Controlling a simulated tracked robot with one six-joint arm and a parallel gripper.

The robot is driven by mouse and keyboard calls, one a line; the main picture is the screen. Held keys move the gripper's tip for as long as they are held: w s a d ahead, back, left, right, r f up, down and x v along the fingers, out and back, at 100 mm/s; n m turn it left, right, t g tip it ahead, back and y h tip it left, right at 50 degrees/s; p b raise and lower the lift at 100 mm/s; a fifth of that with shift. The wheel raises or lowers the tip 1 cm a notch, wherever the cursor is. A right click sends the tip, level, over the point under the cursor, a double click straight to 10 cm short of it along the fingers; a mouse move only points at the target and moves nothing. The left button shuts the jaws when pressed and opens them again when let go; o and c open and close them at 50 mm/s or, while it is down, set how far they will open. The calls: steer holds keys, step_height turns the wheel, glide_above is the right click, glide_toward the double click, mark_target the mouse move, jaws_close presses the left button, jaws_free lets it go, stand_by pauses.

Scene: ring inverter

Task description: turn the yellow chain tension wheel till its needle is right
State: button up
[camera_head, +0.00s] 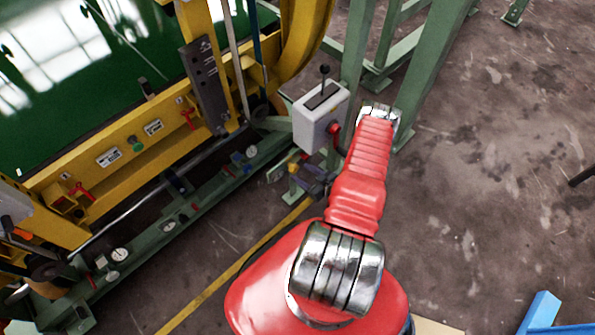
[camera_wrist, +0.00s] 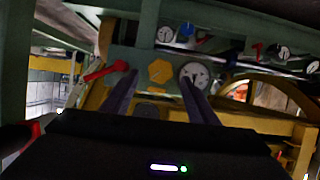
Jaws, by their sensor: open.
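The yellow wheel (camera_wrist: 160,71), a small six-sided knob, shows on a green panel in the wrist view. A round white dial (camera_wrist: 194,74) sits just right of it; its needle is too small to read. My gripper (camera_wrist: 158,85) is open and empty, with its two dark fingers pointing at the panel. The wheel appears between the fingertips, with the left finger left of it and the right finger over the dial's lower edge. I cannot tell how far away the wheel is. In the head view a small yellow part (camera_head: 293,168) may be this wheel.
A red lever (camera_wrist: 105,70) is left of the wheel. More dials (camera_wrist: 282,53) and a blue knob (camera_wrist: 187,29) are above and right. In the head view a grey lever box (camera_head: 320,115) and green posts (camera_head: 430,60) stand close to my arm. Open floor (camera_head: 480,200) lies right.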

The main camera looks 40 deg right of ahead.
mark_target(296, 169)
steer(key=shift+x, duration=1.85)
steer(key=c, duration=1.1)
